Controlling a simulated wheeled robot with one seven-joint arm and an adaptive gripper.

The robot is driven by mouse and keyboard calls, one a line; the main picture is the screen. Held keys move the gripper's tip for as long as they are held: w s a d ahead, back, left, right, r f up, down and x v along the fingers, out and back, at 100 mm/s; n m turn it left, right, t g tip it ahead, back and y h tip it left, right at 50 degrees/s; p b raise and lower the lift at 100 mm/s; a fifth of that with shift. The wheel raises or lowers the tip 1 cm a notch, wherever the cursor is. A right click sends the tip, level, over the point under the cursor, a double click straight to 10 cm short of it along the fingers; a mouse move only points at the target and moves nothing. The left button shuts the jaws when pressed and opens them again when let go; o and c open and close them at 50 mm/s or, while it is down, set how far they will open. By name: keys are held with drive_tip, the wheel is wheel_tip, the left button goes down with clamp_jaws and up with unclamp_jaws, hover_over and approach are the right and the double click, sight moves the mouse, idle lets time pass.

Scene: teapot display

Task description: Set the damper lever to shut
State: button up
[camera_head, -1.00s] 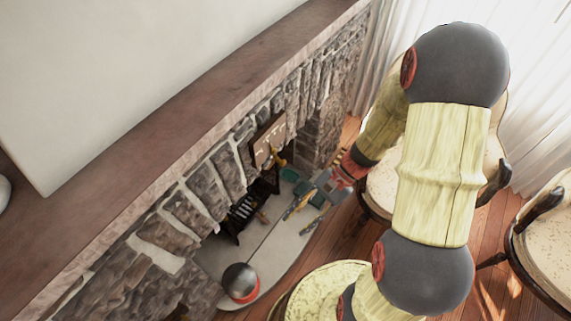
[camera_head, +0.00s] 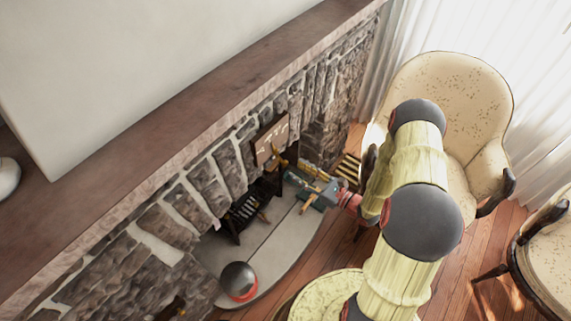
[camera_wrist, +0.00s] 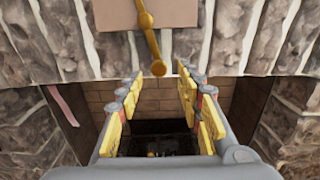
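The damper lever (camera_head: 278,158) is a gold bar on a tan plate (camera_head: 272,138) fixed to the stone face above the firebox. My gripper (camera_head: 302,187) is in front of the fireplace, to the right of and below the lever in the head view. In the wrist view my gripper (camera_wrist: 159,95) is open, with yellow fingers wide apart and nothing between them. The ball end appears above the gap, apart from both fingers.
A black grate (camera_head: 245,210) stands in the firebox below the lever. A dark, red-rimmed round object (camera_head: 239,280) sits on the grey hearth (camera_head: 275,255). The wooden mantel (camera_head: 180,120) runs above. A cream armchair (camera_head: 450,90) stands behind my arm.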

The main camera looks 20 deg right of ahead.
sight(286, 164)
drive_tip(key=b+x, duration=0.1)
drive_tip(key=x, duration=0.5)
drive_tip(key=shift+w+a, duration=0.25)
drive_tip(key=shift+a, duration=0.05)
drive_tip(key=shift+c, duration=0.7)
drive_tip(key=c, duration=0.7)
clamp_jaws()
